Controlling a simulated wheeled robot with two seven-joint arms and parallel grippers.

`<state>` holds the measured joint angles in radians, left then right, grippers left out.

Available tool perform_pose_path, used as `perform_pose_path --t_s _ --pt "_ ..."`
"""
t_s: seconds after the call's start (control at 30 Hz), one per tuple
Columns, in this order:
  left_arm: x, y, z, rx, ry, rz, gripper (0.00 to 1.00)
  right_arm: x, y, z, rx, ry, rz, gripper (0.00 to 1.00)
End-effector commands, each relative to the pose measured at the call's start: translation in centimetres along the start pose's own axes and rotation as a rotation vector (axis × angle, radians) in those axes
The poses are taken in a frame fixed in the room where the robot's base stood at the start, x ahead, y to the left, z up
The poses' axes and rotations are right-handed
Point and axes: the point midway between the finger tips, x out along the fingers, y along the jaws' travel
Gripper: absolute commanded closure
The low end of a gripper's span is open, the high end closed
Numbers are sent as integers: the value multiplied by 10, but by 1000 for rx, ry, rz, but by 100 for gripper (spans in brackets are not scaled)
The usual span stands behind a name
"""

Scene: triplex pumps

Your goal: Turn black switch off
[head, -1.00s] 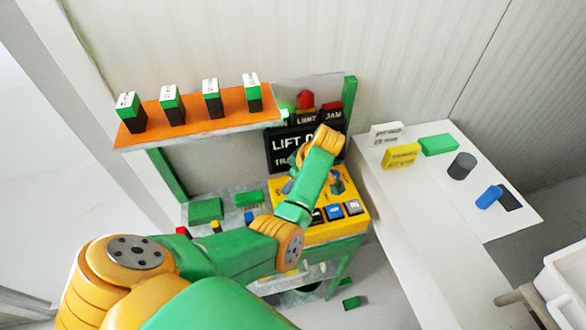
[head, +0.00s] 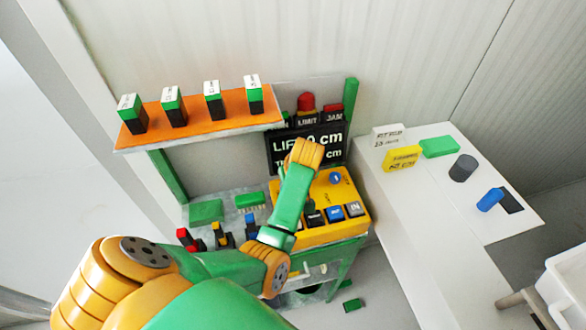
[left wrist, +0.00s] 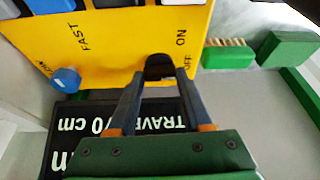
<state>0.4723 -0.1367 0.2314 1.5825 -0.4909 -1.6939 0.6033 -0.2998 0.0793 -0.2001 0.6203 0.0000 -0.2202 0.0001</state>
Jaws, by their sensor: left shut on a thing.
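The black switch (left wrist: 160,66) is a dark knob on the yellow control panel (left wrist: 125,45), beside the ON and OFF lettering, in the left wrist view. My left gripper (left wrist: 160,76) has its two fingers on either side of the knob and is shut on it. In the head view my left arm covers the switch and the fingers; the yellow panel (head: 347,196) shows around it. A blue knob (left wrist: 65,80) sits near the SLOW and FAST lettering, and also shows in the head view (head: 335,178). My right gripper is out of view.
A black display (head: 332,143) with red lamps stands behind the panel. An orange shelf (head: 215,126) holds several green-and-black blocks at left. A white table (head: 440,190) with blocks and cylinders stands at right. Several buttons (head: 335,213) line the panel's front.

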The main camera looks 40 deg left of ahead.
Motion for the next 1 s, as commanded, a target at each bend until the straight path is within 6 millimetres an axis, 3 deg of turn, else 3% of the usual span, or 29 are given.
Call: perform_pose_path --t_s 0.7,0.73,0.8,0.83,1.0 --pt "-1 0 -2 73 5 34 100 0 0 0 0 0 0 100" --pt "-1 0 -2 73 6 34 45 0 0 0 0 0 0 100" --pt "-1 0 -2 73 5 33 26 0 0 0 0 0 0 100" --pt "-1 0 -2 73 5 33 20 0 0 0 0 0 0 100" --pt "0 0 -1 72 3 32 20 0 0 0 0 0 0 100"
